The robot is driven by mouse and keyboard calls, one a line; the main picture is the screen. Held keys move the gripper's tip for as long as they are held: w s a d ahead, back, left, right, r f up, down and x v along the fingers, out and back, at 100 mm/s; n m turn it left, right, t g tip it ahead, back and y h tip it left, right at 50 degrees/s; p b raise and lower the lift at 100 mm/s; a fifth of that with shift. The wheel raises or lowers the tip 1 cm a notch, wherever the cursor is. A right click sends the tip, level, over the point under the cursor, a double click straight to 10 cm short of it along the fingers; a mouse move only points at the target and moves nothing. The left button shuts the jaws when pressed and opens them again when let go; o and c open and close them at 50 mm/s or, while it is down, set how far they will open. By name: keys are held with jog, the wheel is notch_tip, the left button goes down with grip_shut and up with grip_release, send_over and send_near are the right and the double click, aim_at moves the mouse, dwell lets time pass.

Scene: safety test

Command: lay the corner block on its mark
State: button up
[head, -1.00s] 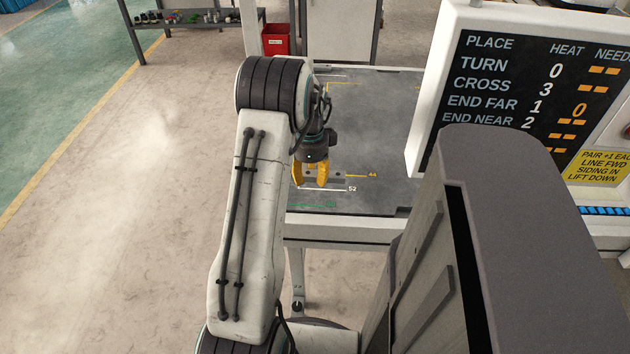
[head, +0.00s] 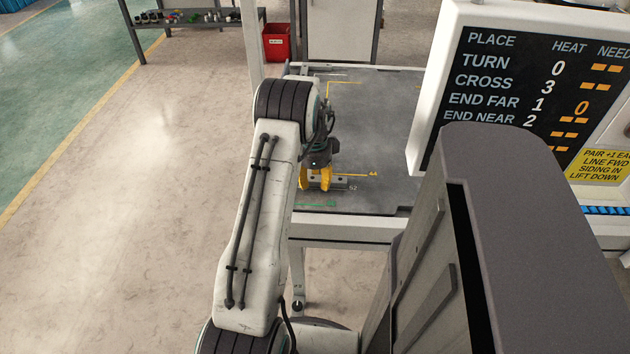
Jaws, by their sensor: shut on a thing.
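My gripper (head: 315,188) has yellow fingers and points down at the near left part of the grey table top (head: 385,150). It is shut on a small grey piece with dark spots, which I take to be the corner block (head: 340,183). The fingers cover part of the block. It is low, at or just above the table top; I cannot tell whether it touches. Thin marks are drawn on the table: a yellow line (head: 361,174) right of the gripper, a line labelled 52 (head: 353,188), a green line (head: 318,204) nearer the front edge, and a yellow corner line (head: 345,83) at the back.
A white-framed board (head: 510,90) with places and heat numbers stands at the right, by the table. A red bin (head: 277,42) and a shelf with small parts (head: 190,20) are behind. Most of the table's middle and right looks clear.

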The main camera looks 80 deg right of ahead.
jog(key=shift+f, duration=0.2)
jog(key=o, duration=1.2)
jog(key=shift+r, duration=0.1)
notch_tip(320, 180, up, 12)
jog(key=shift+a+r+p, duration=0.1)
jog(key=shift+a+p, duration=0.05)
jog(key=shift+p, duration=0.65)
jog(key=shift+w, duration=0.1)
